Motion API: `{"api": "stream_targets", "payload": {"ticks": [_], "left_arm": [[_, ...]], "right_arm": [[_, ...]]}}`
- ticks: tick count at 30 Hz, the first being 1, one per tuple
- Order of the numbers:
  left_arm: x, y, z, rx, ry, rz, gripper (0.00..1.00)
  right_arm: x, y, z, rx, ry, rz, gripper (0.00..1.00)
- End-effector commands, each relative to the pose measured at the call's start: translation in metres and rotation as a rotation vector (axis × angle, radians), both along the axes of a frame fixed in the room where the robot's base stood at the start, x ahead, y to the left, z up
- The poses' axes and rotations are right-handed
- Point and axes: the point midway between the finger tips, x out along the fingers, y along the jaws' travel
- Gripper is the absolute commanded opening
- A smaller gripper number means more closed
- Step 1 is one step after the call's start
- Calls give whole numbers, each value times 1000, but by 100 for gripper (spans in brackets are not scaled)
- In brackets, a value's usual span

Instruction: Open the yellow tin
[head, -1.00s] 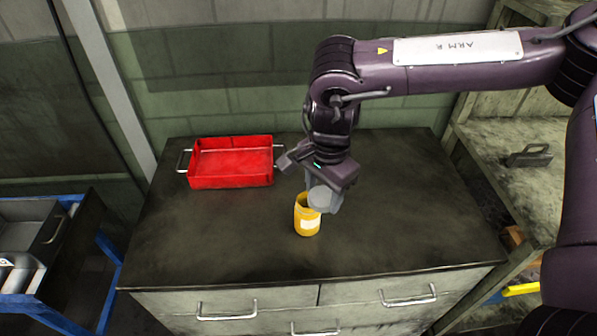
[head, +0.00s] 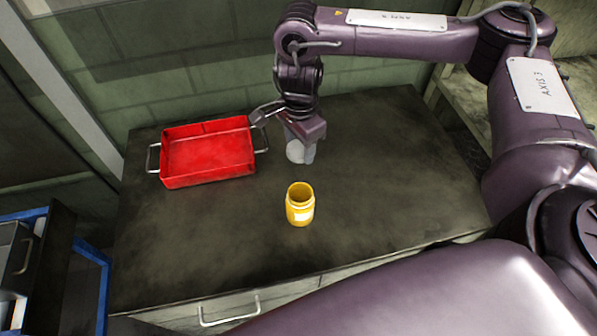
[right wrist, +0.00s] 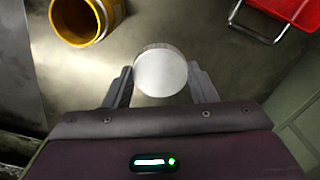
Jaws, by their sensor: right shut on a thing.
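The yellow tin (head: 300,205) stands upright on the dark cabinet top, its mouth uncovered, with a white label on its side. It also shows in the right wrist view (right wrist: 88,18), open and apart from the gripper. My right gripper (head: 300,152) is behind the tin in the head view, shut on a round pale grey lid (head: 295,151). In the right wrist view the lid (right wrist: 161,71) sits between the two fingers of the right gripper (right wrist: 162,85). My left gripper is not in view.
A red tray (head: 208,154) with metal handles stands at the back left of the dark cabinet top (head: 220,240), left of my right gripper. A blue-framed drawer unit (head: 90,260) is at the far left. The cabinet top's right part is clear.

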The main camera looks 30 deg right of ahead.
Motion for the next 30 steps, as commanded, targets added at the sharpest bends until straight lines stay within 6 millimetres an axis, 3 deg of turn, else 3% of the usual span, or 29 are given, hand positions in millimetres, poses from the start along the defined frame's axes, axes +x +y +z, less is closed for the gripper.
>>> {"api": "stream_targets", "payload": {"ticks": [3,9,14,21,30], "left_arm": [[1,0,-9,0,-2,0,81],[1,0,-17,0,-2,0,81],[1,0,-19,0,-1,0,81],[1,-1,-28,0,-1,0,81],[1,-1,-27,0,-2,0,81]], "right_arm": [[-2,0,-34,2,7,-2,24],[-1,1,-69,2,3,-1,24],[0,0,-79,1,0,0,24],[-1,1,-110,2,3,0,24],[0,0,-111,0,-1,1,24]]}}
